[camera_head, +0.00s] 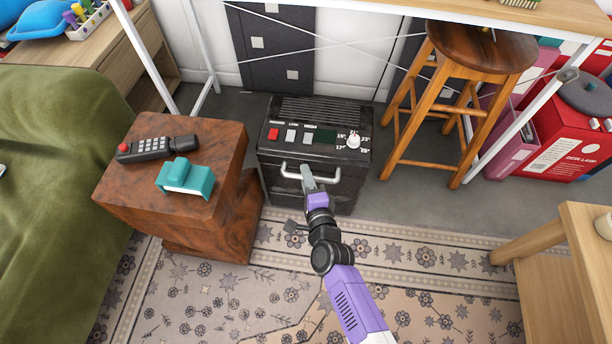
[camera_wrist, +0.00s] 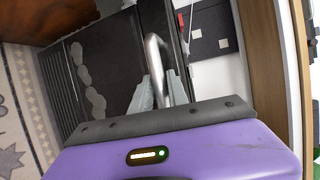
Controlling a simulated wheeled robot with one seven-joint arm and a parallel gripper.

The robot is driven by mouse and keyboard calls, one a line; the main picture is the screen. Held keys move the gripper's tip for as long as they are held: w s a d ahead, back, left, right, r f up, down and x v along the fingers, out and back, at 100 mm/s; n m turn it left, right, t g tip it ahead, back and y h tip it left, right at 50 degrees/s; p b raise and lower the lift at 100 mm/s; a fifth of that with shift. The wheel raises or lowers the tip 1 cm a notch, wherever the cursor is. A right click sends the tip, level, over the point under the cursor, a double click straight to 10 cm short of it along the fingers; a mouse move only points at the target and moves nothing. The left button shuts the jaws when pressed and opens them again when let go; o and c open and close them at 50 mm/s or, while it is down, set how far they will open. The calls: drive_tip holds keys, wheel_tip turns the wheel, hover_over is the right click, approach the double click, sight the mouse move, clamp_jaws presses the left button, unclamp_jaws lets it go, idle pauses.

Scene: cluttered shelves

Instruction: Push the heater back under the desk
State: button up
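The heater (camera_head: 315,150) is a black box with a slotted top, coloured buttons and a white dial. It stands on the floor in front of the desk (camera_head: 400,8), between the desk's white legs. A light metal handle (camera_head: 325,174) crosses its front. My gripper (camera_head: 309,180) reaches the handle's left part from the front. In the wrist view my gripper (camera_wrist: 161,85) has its two grey fingers close together, one on each side of the handle's curved bar (camera_wrist: 157,55). They look shut on it. The heater's dark body (camera_wrist: 105,75) fills the left of that view.
A brown side table (camera_head: 215,150) with a phone (camera_head: 150,148) and a teal object (camera_head: 186,178) stands close left. A wooden stool (camera_head: 468,85) stands right, with red boxes (camera_head: 570,135) beyond. A dark panel (camera_head: 273,55) is behind. Patterned rug (camera_head: 255,290) lies in front.

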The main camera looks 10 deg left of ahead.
clamp_jaws()
idle(1.1)
